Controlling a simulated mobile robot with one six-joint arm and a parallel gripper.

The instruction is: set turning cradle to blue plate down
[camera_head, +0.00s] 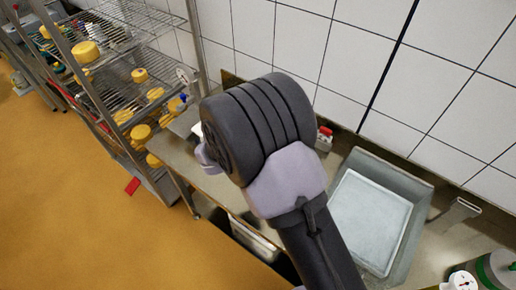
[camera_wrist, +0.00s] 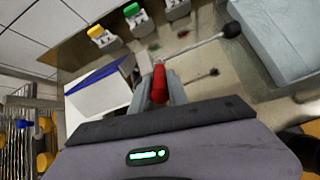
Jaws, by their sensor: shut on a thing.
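My gripper (camera_wrist: 163,92) is low in the middle of the wrist view. Its grey fingers are shut on a red handle (camera_wrist: 159,84), which seems to belong to the turning cradle. Just left of it is a white block-like body (camera_wrist: 98,97) with a blue plate (camera_wrist: 92,76) along its upper edge in the picture. These look like the cradle and its blue plate. I cannot tell for certain whether the blue plate faces up or down. In the head view my dark arm covers the gripper and most of the cradle.
A steel sink or tray (camera_head: 370,220) is right of my arm on the bench. Small units with yellow (camera_wrist: 95,31), green (camera_wrist: 131,9) and white tops stand along the wall. A wire rack (camera_head: 125,30) with yellow cheeses stands left. The orange floor (camera_head: 90,225) is mostly clear.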

